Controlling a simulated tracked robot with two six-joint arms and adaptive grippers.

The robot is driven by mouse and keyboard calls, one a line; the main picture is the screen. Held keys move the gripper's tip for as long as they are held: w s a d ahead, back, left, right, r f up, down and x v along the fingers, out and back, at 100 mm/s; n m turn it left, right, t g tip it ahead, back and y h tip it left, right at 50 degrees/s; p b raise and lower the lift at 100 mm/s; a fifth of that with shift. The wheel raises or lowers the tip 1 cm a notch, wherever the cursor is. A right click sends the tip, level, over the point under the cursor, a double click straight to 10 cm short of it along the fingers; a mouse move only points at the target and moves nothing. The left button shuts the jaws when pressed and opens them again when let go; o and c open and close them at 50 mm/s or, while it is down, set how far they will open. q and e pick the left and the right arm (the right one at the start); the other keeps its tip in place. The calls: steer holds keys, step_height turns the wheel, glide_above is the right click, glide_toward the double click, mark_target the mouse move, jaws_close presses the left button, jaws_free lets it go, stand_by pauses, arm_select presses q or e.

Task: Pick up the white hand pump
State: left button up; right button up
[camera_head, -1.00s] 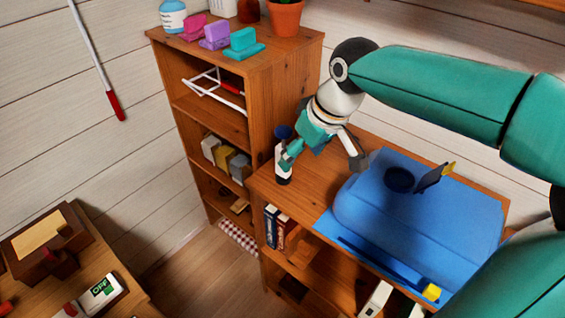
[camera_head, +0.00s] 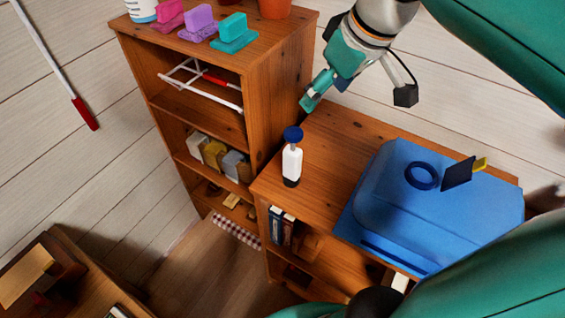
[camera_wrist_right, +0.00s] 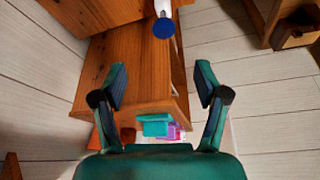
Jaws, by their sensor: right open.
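The white hand pump (camera_head: 292,163) has a white body, a blue head and a dark base. It stands upright on the left end of the low wooden shelf unit. My right gripper (camera_head: 357,98) is open and empty, above and to the right of the pump, apart from it. In the right wrist view, the open fingers (camera_wrist_right: 161,88) are spread wide, and the pump's blue head (camera_wrist_right: 164,28) shows beyond them at the top edge. My left gripper is not in view.
A blue case (camera_head: 440,205) with a blue ring (camera_head: 422,176) and a dark flat piece (camera_head: 458,173) fills the right of the low unit. A tall bookshelf (camera_head: 275,75) stands close to the pump's left, with several coloured items on top. Bare wood surrounds the pump.

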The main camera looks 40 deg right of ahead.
mark_target(295, 132)
steer(key=x, duration=1)
steer(key=shift+w+a+f, duration=0.25)
steer(key=shift+w+a, duration=0.05)
steer(key=shift+w, duration=0.05)
steer(key=shift+p+x, duration=0.45)
steer(key=shift+x, duration=2.15)
jaws_close()
